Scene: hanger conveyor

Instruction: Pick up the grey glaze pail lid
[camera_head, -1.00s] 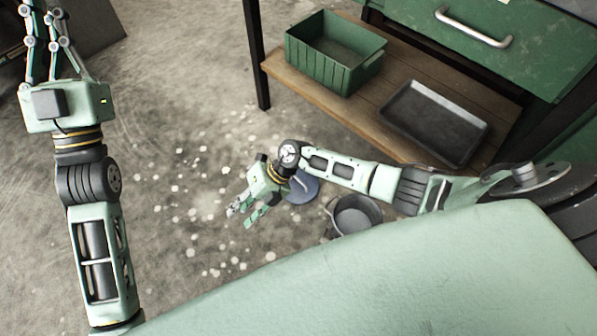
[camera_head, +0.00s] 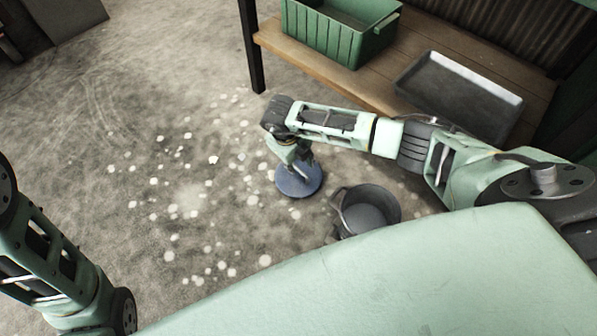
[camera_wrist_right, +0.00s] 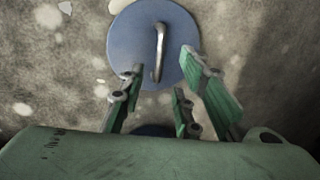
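A round blue-grey lid (camera_head: 301,181) with a curved metal handle lies flat on the floor. In the right wrist view the lid (camera_wrist_right: 130,42) shows at the top, its handle (camera_wrist_right: 160,48) running up and down. My right gripper (camera_head: 302,156) points down over the lid. In the right wrist view its green fingers (camera_wrist_right: 163,80) are spread and empty, close to the lid's lower edge and the handle's lower end. I cannot tell whether they touch it. A dark grey pail (camera_head: 391,208), open at the top, stands right of the lid. My left gripper is out of view; only its arm shows at lower left.
A low wooden shelf (camera_head: 300,55) holds a green ribbed crate (camera_head: 318,35) and a dark shallow tray (camera_head: 460,95). Its dark leg (camera_head: 251,45) stands beyond my right arm. The floor left of the lid is clear apart from pale spots.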

